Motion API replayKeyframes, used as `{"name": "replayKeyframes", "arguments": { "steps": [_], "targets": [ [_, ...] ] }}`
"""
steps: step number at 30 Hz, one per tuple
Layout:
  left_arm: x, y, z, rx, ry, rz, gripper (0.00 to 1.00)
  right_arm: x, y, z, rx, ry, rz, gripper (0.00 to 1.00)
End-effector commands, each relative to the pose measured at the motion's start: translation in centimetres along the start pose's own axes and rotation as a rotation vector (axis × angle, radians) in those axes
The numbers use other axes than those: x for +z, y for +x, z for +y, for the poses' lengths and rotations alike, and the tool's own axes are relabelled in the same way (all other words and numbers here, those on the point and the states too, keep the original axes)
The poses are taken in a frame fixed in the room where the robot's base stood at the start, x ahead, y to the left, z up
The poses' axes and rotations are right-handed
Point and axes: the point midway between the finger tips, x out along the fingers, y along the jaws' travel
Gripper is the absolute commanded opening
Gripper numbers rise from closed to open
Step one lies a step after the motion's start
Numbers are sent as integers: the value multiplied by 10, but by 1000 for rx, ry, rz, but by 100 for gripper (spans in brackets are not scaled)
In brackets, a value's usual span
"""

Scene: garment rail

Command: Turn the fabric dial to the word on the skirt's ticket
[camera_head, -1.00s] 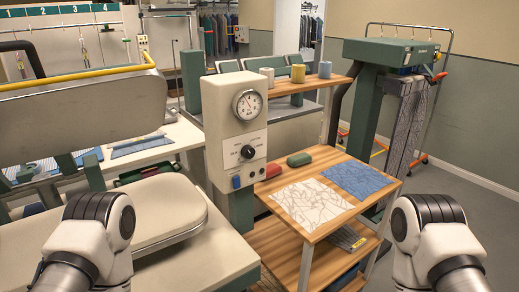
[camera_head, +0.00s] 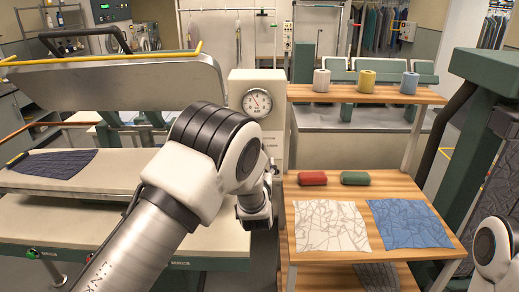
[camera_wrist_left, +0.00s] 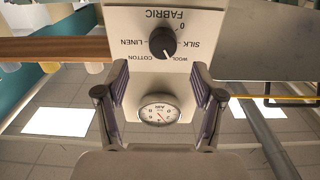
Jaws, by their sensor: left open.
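The fabric dial (camera_wrist_left: 162,41) is a black knob on a cream panel, upside down in the left wrist view. Words around it include SILK, LINEN, WOOL and COTTON, plus a 0. In the head view my left arm hides the dial. A dark pleated garment (camera_head: 55,163), possibly the skirt, lies on the press board at left; no ticket is readable. My right gripper is out of view.
A round gauge (camera_head: 257,103) sits on the control box (camera_head: 242,82) above the dial. A wooden table (camera_head: 300,262) at right carries white and blue cloths and red and green pads. Cones stand on the shelf (camera_head: 296,93). The raised press lid (camera_head: 110,90) is at left.

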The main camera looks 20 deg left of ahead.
Motion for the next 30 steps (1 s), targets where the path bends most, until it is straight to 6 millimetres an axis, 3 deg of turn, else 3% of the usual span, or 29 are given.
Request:
{"name": "replayKeyframes", "arguments": {
  "steps": [12,22,23,27,30],
  "targets": [
    [-3,68,0,-3,-4,4,68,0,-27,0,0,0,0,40],
    [-1,76,0,-1,-1,2,68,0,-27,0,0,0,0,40],
    [-1,76,0,-1,-1,2,61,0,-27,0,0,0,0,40],
    [-1,76,0,-1,-1,2,11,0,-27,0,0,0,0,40],
    [-1,76,0,-1,-1,2,8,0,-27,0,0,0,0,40]
  ]
}}
